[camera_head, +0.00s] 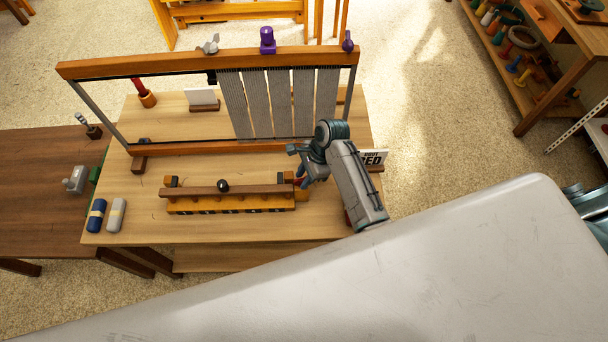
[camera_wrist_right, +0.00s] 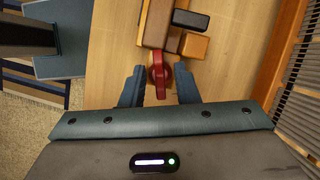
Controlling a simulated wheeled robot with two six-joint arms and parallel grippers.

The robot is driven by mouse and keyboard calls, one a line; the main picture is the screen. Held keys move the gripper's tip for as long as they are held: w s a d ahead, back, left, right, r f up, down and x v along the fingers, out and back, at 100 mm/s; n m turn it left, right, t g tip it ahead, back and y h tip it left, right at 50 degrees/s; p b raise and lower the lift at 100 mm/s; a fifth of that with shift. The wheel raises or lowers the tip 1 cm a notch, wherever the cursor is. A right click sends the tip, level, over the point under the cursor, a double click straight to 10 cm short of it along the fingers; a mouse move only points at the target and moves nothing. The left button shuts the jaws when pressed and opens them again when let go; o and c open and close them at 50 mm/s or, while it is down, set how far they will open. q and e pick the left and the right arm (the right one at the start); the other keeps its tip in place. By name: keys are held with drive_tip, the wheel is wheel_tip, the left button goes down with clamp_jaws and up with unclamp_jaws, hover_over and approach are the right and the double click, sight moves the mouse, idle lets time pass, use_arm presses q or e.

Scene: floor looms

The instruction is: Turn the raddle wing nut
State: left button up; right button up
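The raddle (camera_head: 230,203) is a long wooden bar with a darker cap, lying on the loom table (camera_head: 140,225). A dark round knob (camera_head: 223,185) sits on the cap. A red wing nut (camera_wrist_right: 158,76) is at the raddle's end, seen in the right wrist view. In the head view it is mostly hidden by my right gripper (camera_head: 303,178), which is at the raddle's right end. In the wrist view my right gripper (camera_wrist_right: 159,70) is open, with one finger on each side of the wing nut and visible gaps. My left gripper is not in view.
The upright loom frame (camera_head: 190,65) with grey warp threads (camera_head: 284,100) stands behind the raddle. A sign (camera_head: 373,158) is right of my right gripper. Blue and pale rolls (camera_head: 97,214) lie at the table's left. A dark side table (camera_head: 35,180) adjoins.

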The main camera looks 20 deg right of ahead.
clamp_jaws()
drive_tip(key=shift+w+r+n+g, duration=0.1)
drive_tip(key=shift+n+g, duration=0.35)
drive_tip(key=shift+n, duration=0.7)
drive_tip(key=shift+w+n+g, duration=0.1)
drive_tip(key=shift+n+g, duration=0.35)
drive_tip(key=shift+n, duration=0.7)
drive_tip(key=shift+o, duration=0.9)
unclamp_jaws()
